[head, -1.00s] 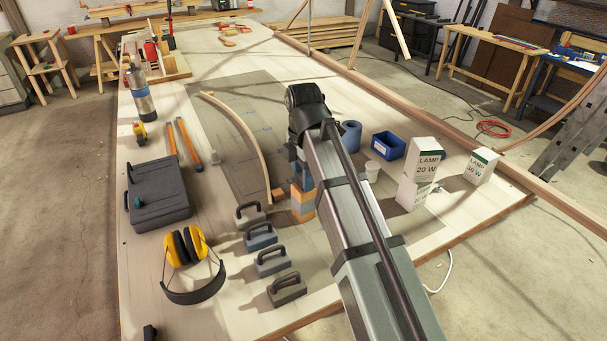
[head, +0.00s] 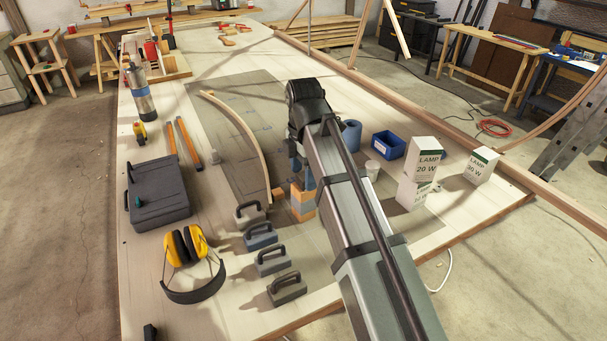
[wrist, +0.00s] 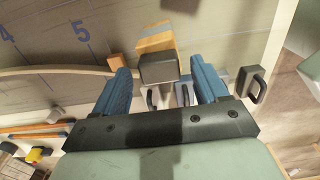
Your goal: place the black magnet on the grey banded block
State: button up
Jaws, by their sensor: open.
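The black magnet (head: 287,289), a dark block with a looped handle, stands nearest in a row of several handled magnets on the table. In the wrist view a dark handled magnet (wrist: 252,86) shows outside the right finger. The grey banded block (head: 302,203), with orange and grey bands, stands upright beyond the row, partly hidden by my arm. In the wrist view its grey top (wrist: 157,68) appears between my blue fingers. My gripper (wrist: 160,65) is open and empty, above the block. Whether the fingers reach beside the block is unclear.
A curved lath (head: 245,140) and a small wooden block (head: 277,195) lie left of the banded block. Lamp boxes (head: 422,160), a blue bin (head: 388,145) and a white cup (head: 373,168) are at the right. Ear defenders (head: 190,245) and a dark case (head: 158,193) are left.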

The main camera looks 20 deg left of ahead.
jog(key=shift+r, duration=3.35)
